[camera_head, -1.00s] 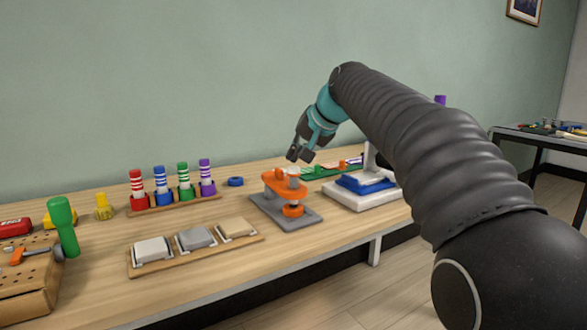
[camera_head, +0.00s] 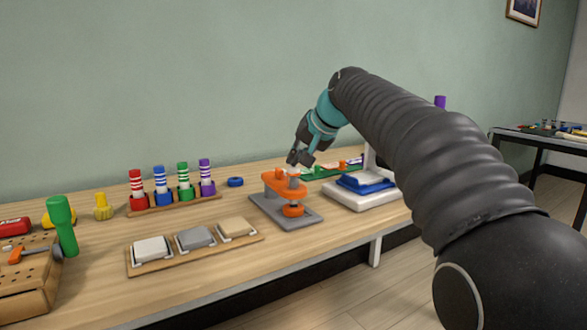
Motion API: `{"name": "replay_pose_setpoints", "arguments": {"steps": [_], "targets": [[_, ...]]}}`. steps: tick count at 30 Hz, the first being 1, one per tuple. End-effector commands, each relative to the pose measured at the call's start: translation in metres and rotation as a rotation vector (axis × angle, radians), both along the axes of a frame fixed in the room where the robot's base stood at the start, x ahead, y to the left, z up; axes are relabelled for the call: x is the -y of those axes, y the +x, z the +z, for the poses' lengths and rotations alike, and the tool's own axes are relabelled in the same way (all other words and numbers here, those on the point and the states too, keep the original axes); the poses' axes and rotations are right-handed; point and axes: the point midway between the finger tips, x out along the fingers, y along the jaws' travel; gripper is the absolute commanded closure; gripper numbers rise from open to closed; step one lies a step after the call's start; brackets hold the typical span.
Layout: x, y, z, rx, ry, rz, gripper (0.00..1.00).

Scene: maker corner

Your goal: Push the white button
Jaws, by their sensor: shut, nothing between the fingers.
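My gripper (camera_head: 293,161) is shut and empty, pointing down over the orange fixture (camera_head: 285,187) on its grey base plate (camera_head: 268,209). A small pale, whitish round piece (camera_head: 293,171) is on top of the fixture, right under my fingertips. The fingertips partly cover it, and I cannot tell whether they touch it. A white square push-pad (camera_head: 151,248) is at the left end of a wooden board, beside a grey pad (camera_head: 195,237) and a beige pad (camera_head: 237,227). My gripper is well to the right of and behind this white pad.
A wooden rack (camera_head: 174,203) of striped coloured tubes stands behind the pads, with a blue ring (camera_head: 235,182) nearby. A white stand with a blue block (camera_head: 366,184) is right of the fixture. The table front is clear.

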Motion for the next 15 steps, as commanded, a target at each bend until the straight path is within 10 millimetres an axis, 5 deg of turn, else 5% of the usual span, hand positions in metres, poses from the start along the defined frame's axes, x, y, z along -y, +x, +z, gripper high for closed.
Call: {"name": "replay_pose_setpoints", "arguments": {"steps": [15], "targets": [[0.0,-0.0001,-0.0062,-0.001,0.0,0.001,1.0]]}}
